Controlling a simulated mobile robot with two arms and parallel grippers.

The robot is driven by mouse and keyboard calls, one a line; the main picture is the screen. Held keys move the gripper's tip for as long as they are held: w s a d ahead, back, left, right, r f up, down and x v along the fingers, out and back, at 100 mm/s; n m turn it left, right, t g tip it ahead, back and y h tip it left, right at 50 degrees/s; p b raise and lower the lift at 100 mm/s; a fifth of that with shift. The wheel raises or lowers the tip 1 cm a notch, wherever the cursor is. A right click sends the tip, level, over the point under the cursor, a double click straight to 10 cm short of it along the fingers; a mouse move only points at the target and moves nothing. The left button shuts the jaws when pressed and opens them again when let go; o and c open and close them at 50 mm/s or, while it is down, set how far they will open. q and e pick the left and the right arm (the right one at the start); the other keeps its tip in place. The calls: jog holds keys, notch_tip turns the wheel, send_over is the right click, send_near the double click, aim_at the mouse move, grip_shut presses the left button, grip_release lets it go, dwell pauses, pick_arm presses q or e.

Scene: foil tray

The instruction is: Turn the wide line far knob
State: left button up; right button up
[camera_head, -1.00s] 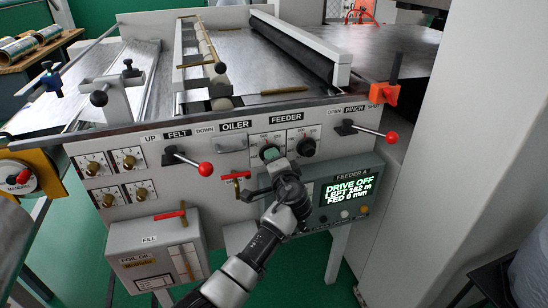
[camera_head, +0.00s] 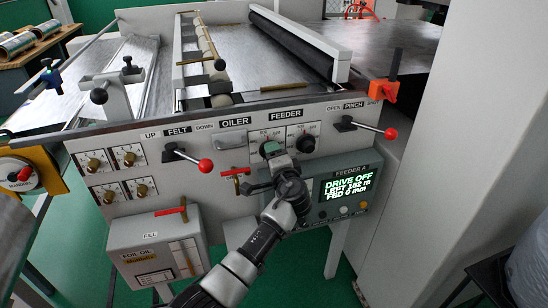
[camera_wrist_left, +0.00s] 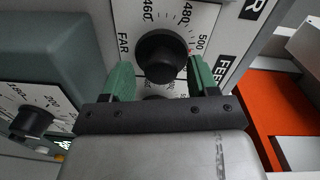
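The black round knob (camera_wrist_left: 162,57) sits on a white dial plate marked FAR, with numbers near 460, 480 and 500, in the left wrist view. My left gripper (camera_wrist_left: 161,78) is open, one green finger on each side of the knob, with a visible gap to it. In the head view my left gripper (camera_head: 270,155) is at the left dial (camera_head: 262,138) under the FEEDER label and hides most of that knob. The right feeder knob (camera_head: 306,144) is black and free beside it. My right gripper is not in view.
The FEEDER A display (camera_head: 349,188) reads DRIVE OFF, close to the right of my arm. Red-ended levers stand out at the felt (camera_head: 205,165) and pinch (camera_head: 391,133) labels. A small red-handled valve (camera_head: 236,172) is just left of my gripper.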

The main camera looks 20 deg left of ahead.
pick_arm(q)
jog(key=b+v, duration=0.1)
jog(key=v, duration=1)
jog(key=shift+f, duration=0.1)
jog(key=s+f+m+g+h+p, duration=0.1)
jog(key=s+f+g+h, duration=0.1)
jog(key=f, duration=0.9)
jog(key=s+f+m+g+h, duration=0.1)
jog(key=f+h, duration=0.2)
jog(key=f, duration=0.8)
jog(key=s+a+f+n+g+h, duration=0.1)
jog(key=s+f+g, duration=0.1)
jog(key=s+f, duration=0.5)
jog(key=s+a+f+g+h, duration=0.15)
jog(key=s+f, duration=0.25)
jog(key=f, duration=0.5)
jog(key=s+a+f+n+g, duration=0.2)
jog(key=s+f, duration=0.3)
jog(key=s, duration=0.7)
jog(key=s+a+f+n+g+h+p, duration=0.1)
jog(key=s+f, duration=0.5)
jog(key=s, duration=0.7)
jog(key=s+a+f+n+g+h+p, duration=0.1)
jog(key=s+a+f+n+g, duration=0.3)
jog(key=s, duration=0.9)
jog(key=shift+a+f+n, duration=0.25)
jog(key=shift+f+n, duration=0.25)
jog(key=shift+f, duration=0.5)
